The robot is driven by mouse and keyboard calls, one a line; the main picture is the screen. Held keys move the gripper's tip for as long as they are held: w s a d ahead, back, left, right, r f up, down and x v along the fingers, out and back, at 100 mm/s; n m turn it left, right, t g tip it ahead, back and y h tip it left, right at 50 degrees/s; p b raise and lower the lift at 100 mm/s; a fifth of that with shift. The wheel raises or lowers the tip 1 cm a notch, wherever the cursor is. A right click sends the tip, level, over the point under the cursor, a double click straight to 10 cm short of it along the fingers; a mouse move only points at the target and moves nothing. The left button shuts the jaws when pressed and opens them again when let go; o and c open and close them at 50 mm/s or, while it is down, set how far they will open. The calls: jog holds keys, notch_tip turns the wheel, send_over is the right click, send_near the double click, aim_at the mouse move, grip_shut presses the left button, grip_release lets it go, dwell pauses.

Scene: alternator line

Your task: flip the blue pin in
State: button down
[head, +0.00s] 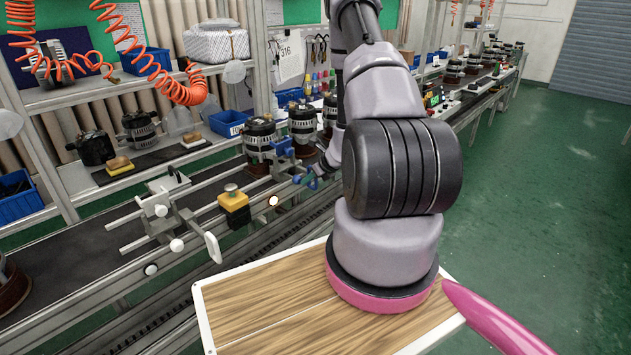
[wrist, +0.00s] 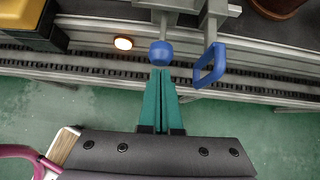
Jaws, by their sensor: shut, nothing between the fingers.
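In the wrist view a blue rounded knob (wrist: 161,53) sits on the end of a grey stem at the conveyor's edge. A blue open loop (wrist: 210,65) hangs from a grey bracket just right of it. Which of these is the blue pin, I cannot tell for sure. My gripper (wrist: 160,72) has its teal fingers shut with nothing between them. Their tips are right at the knob, apparently close to touching; any contact is unclear. In the head view a small blue part (head: 297,179) shows at the rail, partly hidden beside my arm.
A lit round button (wrist: 123,43) is left of the knob. A yellow and black box (head: 235,208) sits on the conveyor rail. Alternators (head: 259,140) stand on the belt behind. A white clamp fixture (head: 160,205) is at left. Green floor is open on the right.

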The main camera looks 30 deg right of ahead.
aim_at(298, 176)
jog(key=shift+w+a, duration=0.15)
jog(key=shift+w, duration=0.1)
jog(key=shift+w+a, duration=0.3)
jog(key=shift+w, duration=0.55)
jog(key=shift+w+a, duration=0.25)
jog(key=shift+w, duration=0.55)
